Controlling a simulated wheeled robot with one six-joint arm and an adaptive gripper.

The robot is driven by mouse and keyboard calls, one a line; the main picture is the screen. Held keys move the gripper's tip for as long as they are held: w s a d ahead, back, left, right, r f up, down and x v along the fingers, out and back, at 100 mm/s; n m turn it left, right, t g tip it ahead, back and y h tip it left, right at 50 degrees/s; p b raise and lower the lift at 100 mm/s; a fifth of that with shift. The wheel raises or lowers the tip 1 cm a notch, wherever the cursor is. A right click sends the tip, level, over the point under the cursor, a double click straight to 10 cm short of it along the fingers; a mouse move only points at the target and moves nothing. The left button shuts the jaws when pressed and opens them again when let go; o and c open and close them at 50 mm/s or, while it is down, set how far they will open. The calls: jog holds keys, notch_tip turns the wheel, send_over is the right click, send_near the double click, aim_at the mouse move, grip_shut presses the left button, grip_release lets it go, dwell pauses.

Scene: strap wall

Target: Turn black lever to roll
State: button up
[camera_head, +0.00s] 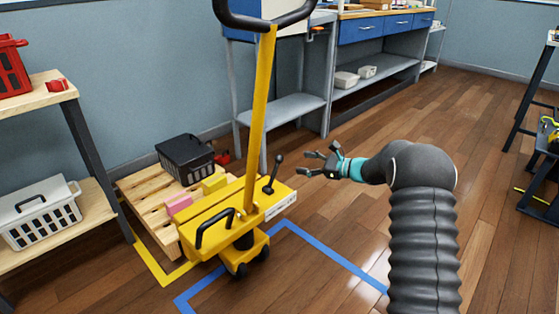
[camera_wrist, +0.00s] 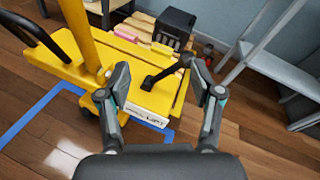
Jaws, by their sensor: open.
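The black lever (camera_head: 273,173) stands on the right side of the yellow pallet cart (camera_head: 225,205), tilted with its round knob up. It also shows in the wrist view (camera_wrist: 167,72), rising from the cart's yellow top between my fingers. A white label strip (camera_wrist: 145,115) on the cart's side below the lever reads "LIFT" at one end; the rest is too small to read. My gripper (camera_head: 316,164) is open and empty, to the right of the lever and apart from it. In the wrist view, the open fingers (camera_wrist: 165,90) frame the lever and the label.
The cart's yellow mast (camera_head: 262,110) rises beside the lever. A wooden pallet (camera_head: 140,195) holds a black crate (camera_head: 185,158) and small pink and yellow blocks. A grey-framed workbench (camera_head: 285,105) stands behind. The wooden floor right of the cart is clear.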

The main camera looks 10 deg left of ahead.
aim_at(283, 160)
jog(key=w+d+f+m+t, duration=0.1)
jog(key=w+f+m+t, duration=0.1)
jog(key=w+f+m, duration=0.4)
jog(key=w+a, duration=0.2)
jog(key=a, duration=0.1)
jog(key=w+a+n, duration=0.1)
jog(key=w+a, duration=0.1)
jog(key=a, duration=0.2)
jog(key=w+a+n, duration=0.1)
jog(key=a, duration=0.3)
jog(key=shift+w+a+f+t+y, duration=0.25)
jog(key=shift+w+f+t+y, duration=0.1)
jog(key=shift+w+t+y, duration=0.05)
grip_shut()
